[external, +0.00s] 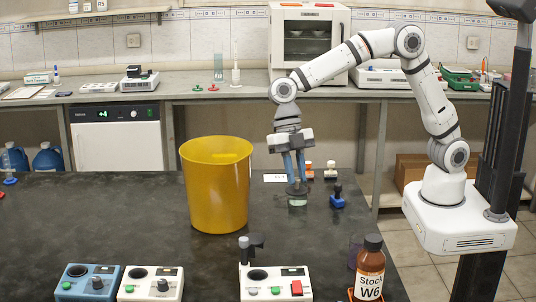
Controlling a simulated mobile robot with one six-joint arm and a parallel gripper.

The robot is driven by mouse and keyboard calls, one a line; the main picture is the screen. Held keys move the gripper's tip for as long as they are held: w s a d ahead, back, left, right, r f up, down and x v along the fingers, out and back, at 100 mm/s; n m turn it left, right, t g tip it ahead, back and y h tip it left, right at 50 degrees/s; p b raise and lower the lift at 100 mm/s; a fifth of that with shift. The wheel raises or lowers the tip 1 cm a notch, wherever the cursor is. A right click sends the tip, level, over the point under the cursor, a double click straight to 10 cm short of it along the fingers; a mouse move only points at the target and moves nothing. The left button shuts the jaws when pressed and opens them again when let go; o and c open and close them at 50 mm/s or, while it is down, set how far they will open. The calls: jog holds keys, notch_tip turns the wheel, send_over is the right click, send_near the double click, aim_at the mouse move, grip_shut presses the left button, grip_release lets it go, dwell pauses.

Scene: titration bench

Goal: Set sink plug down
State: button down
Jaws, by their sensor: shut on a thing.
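My gripper (297,182) points straight down over the dark bench, just right of the yellow bin. Its blue fingers are shut on a small dark grey piece with a flat, wide base, which looks like the sink plug (297,189). The fingers partly cover the plug. A small pale green item (298,202) shows directly under the plug. I cannot tell whether the plug touches it or hangs just above it.
A tall yellow bin (216,190) stands close on the left. A blue item with a black knob (338,201) stands close on the right. A white card (275,178) lies behind. Instruments (275,284) and a brown stock bottle (370,272) stand at the front; bench between is clear.

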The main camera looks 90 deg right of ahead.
jog(key=s+d+n+g, duration=0.1)
jog(key=s+d+n, duration=0.15)
jog(key=s, duration=0.25)
jog(key=shift+h, duration=0.3)
jog(key=f, duration=0.7)
jog(key=a+f, duration=0.1)
jog(key=f, duration=0.2)
jog(key=shift+w+f, duration=0.15)
jog(key=shift+f, duration=0.2)
jog(key=shift+f+p, duration=0.4)
jog(key=shift+f, duration=2)
jog(key=c, duration=1.3)
grip_release()
